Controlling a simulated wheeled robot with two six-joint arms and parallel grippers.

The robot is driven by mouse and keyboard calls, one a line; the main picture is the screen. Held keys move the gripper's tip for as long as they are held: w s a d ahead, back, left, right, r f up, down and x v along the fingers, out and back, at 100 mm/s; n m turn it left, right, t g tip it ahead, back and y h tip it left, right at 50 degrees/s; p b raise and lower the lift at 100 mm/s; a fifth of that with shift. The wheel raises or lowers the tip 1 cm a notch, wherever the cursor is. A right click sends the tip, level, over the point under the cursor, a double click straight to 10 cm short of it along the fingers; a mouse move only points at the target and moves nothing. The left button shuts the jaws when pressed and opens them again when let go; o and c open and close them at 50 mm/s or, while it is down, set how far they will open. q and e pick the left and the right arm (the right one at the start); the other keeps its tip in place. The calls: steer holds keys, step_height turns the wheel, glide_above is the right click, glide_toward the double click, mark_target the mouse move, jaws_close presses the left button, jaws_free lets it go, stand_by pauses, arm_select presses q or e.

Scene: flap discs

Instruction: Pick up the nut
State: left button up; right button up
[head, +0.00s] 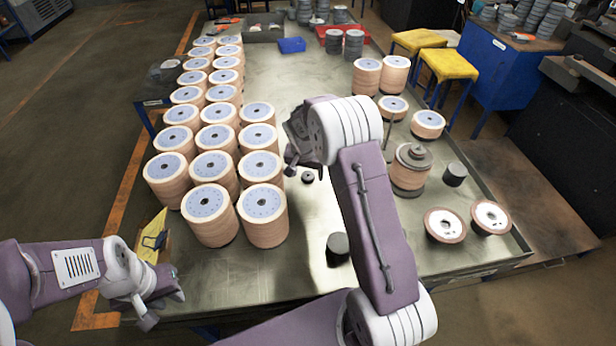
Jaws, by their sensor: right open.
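The nut (308,177) is a small dark ring lying on the metal table, just right of the stacked discs. My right gripper (304,167) is open and points down right by the nut, its dark fingers around or just above it. I cannot tell whether they touch it. My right arm covers part of the table beside it. My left gripper (163,311) is low at the left, near the table's front left corner, away from the nut. Its finger gap does not show clearly.
Tall stacks of flap discs (262,202) fill the table's left side. A dark cylinder (338,247) stands near the front. A disc stack on a post (410,170) and white-topped discs (446,225) are at the right. The metal table (300,80) is clear behind my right gripper.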

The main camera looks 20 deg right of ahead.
steer(key=shift+w+d+f, duration=0.1)
steer(key=shift+w+f, duration=0.15)
steer(key=shift+f, duration=0.35)
jaws_close()
step_height(320, 180, up, 10)
